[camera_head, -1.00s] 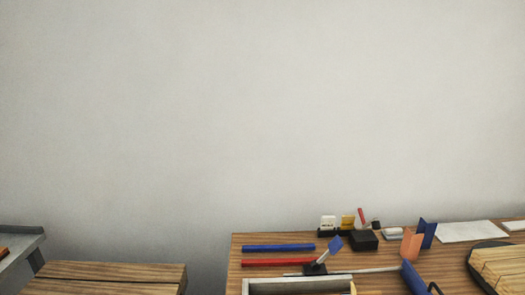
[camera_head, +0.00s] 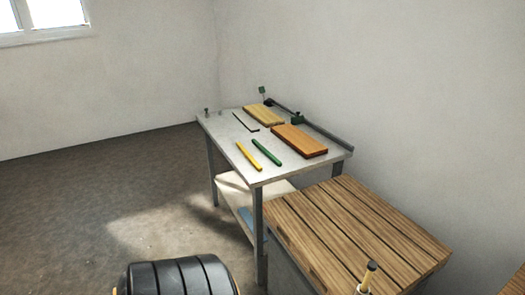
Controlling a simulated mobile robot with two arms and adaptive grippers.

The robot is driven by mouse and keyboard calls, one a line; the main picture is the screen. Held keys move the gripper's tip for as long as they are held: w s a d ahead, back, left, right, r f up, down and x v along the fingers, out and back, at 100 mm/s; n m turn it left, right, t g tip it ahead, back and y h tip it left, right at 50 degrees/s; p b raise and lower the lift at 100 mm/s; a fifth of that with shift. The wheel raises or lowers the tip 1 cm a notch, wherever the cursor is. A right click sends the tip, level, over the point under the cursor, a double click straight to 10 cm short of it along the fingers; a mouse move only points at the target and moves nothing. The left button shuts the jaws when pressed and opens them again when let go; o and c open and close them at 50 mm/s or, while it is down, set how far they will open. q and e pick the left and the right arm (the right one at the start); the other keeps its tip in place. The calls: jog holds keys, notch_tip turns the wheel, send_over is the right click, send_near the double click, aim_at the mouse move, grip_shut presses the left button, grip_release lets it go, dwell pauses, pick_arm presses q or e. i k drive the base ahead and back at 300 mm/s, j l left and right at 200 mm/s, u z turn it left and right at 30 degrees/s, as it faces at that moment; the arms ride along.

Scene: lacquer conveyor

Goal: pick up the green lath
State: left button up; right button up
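The green lath (camera_head: 266,152) lies flat on the light grey top of a metal table (camera_head: 216,130) in the middle of the head view. A yellow lath (camera_head: 249,156) lies just left of it, apart from it and roughly parallel. An orange-brown wooden board (camera_head: 298,141) lies to its right. Neither of my grippers shows in the head view.
A yellowish board (camera_head: 263,115), a thin dark strip (camera_head: 246,121) and small green fixtures (camera_head: 297,118) are at the table's far side. A slatted wooden top (camera_head: 345,235) adjoins at the near right. A black ribbed object (camera_head: 180,277) is at the bottom. Floor on the left is clear.

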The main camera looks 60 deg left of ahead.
aim_at(277, 162)
jog(key=k+u, duration=0.15)
jog(key=u, duration=0.2)
jog(key=k+u, duration=0.15)
jog(key=u, duration=0.2)
jog(key=k+j+u, duration=0.1)
jog(key=u, duration=0.25)
